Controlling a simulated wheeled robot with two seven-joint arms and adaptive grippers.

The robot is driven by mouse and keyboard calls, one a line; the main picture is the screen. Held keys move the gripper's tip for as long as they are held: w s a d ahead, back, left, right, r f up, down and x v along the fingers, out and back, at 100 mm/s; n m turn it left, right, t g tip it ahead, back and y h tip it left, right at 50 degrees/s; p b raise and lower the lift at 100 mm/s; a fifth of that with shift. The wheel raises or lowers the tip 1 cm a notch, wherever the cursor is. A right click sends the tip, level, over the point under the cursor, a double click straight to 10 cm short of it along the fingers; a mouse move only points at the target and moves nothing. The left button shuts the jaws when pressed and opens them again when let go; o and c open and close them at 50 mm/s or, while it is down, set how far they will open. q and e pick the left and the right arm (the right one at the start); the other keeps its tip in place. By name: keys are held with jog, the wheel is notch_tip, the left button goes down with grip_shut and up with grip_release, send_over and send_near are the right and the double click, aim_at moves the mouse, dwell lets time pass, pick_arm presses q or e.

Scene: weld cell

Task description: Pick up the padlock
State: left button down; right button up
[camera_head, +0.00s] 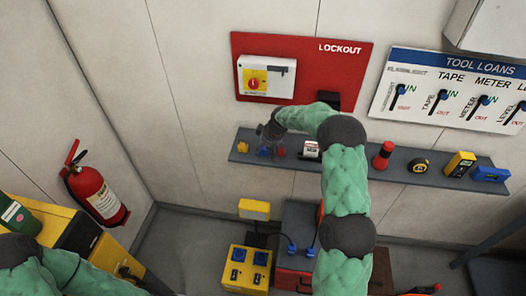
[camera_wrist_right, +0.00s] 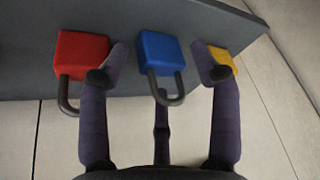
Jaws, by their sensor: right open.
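Three padlocks sit on a dark grey wall shelf (camera_head: 400,170): a yellow padlock (camera_head: 243,147), a blue padlock (camera_head: 264,152) and a red padlock (camera_head: 281,151). My right gripper (camera_wrist_right: 160,65) is open over the shelf. In the right wrist view, the blue padlock (camera_wrist_right: 160,52) lies between its spread fingers, with its dark shackle towards the palm. The red padlock (camera_wrist_right: 82,54) is just outside the left finger. The yellow padlock (camera_wrist_right: 222,62) is partly hidden behind the right finger. I cannot tell whether the fingers touch any padlock.
A red lockout board (camera_head: 345,60) hangs above the shelf. A white tagged item (camera_head: 311,149), a red cylinder (camera_head: 383,155), a tape measure (camera_head: 418,166) and a yellow meter (camera_head: 459,163) stand farther right. A fire extinguisher (camera_head: 95,193) hangs at left.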

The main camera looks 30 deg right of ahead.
grip_shut()
jog(key=shift+r, duration=0.1)
jog(key=shift+w+r, duration=0.1)
jog(key=shift+r, duration=0.35)
notch_tip(320, 180, up, 2)
jog(key=shift+r, duration=0.15)
jog(key=s+a+r, duration=0.6)
jog(key=s+r, duration=0.3)
jog(key=s, duration=0.3)
jog(key=shift+s+a+r+b, duration=0.2)
jog(key=shift+a+r+b, duration=0.15)
jog(key=shift+a, duration=0.05)
